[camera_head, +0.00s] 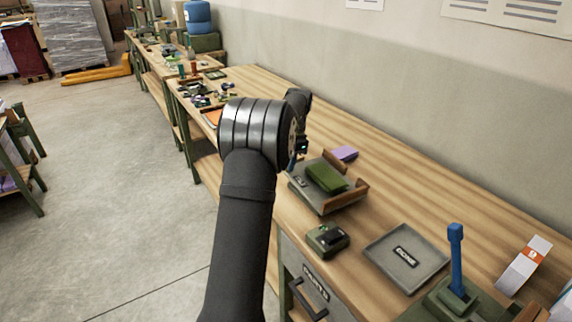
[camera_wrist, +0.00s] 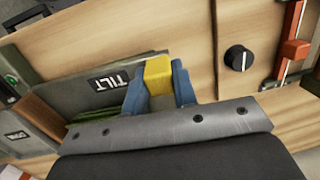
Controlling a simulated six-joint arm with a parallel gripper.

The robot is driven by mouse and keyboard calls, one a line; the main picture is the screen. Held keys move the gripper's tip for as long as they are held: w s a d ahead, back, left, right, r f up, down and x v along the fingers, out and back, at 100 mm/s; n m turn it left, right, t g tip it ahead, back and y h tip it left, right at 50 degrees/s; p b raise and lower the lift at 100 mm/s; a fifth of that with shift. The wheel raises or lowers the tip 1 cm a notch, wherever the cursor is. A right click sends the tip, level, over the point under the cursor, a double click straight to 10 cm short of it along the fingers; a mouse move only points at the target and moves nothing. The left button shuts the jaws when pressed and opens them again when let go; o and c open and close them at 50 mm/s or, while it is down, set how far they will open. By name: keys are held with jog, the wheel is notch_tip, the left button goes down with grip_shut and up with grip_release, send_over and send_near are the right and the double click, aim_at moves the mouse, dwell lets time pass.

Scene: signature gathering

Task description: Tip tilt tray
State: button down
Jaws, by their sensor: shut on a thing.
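The tilt tray (camera_head: 322,203) is a grey tray with wooden side pieces on the workbench, and a green block (camera_head: 326,177) lies on it. In the wrist view the tray's grey front (camera_wrist: 75,82) carries a TILT label (camera_wrist: 109,82). My gripper (camera_wrist: 160,82) has its two blue fingers shut on a yellow tab (camera_wrist: 158,67) beside that label. In the head view my arm hides most of the gripper, and the yellow tab is not clear there. Part of the green block shows behind the wrist in the wrist view.
A purple block (camera_head: 344,153) lies behind the tray. A small green box (camera_head: 328,238), a grey DONE tray (camera_head: 390,256) and an upright blue lever (camera_head: 456,257) stand nearer. A black knob (camera_wrist: 240,57) and a red slider (camera_wrist: 295,49) show in the wrist view.

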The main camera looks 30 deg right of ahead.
jog(key=shift+s+d+r+t+y, duration=0.2)
jog(key=shift+r+t+y, duration=0.05)
jog(key=shift+r, duration=0.1)
jog(key=shift+s+d+r+t+y, duration=0.15)
jog(key=shift+r+t+y, duration=0.1)
jog(key=shift+r, duration=0.1)
jog(key=c, duration=1.2)
grip_release()
jog(key=shift+o, duration=0.2)
jog(key=shift+r, duration=0.1)
jog(key=v, duration=1.7)
jog(key=shift+r, duration=0.15)
jog(key=shift+s+d, duration=0.1)
jog(key=x, duration=1.7)
jog(key=shift+f, duration=0.3)
jog(key=shift+o, duration=0.2)
